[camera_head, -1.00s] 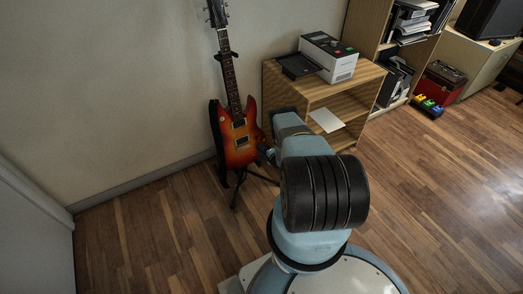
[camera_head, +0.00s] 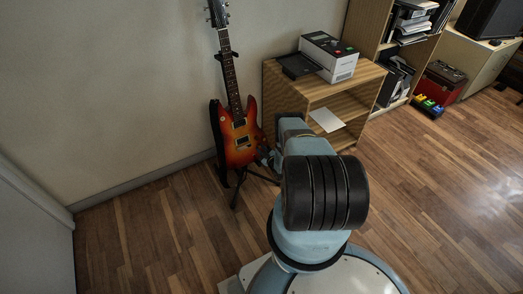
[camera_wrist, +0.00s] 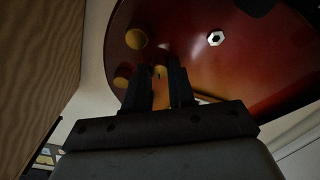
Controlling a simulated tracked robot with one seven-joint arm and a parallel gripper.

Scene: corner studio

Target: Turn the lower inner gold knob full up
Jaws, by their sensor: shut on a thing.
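The sunburst electric guitar (camera_head: 240,151) stands upright on a stand against the wall. In the wrist view its red-brown body (camera_wrist: 190,15) fills the top, with a gold knob (camera_wrist: 136,38) at upper left and another gold knob (camera_wrist: 122,76) below it. A third gold knob (camera_wrist: 160,71) shows between the fingers of my gripper (camera_wrist: 163,74), which is shut on it. The fingers partly hide this knob, and I cannot read how far it is turned. In the head view my arm hides the gripper and the knobs.
A wooden shelf unit (camera_head: 355,80) stands right of the guitar, close to my arm, with a printer box (camera_head: 328,58) on top. Its wood side (camera_wrist: 38,60) is at left in the wrist view. A silver jack socket (camera_wrist: 216,38) is on the guitar. The wood floor (camera_head: 430,190) at right is clear.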

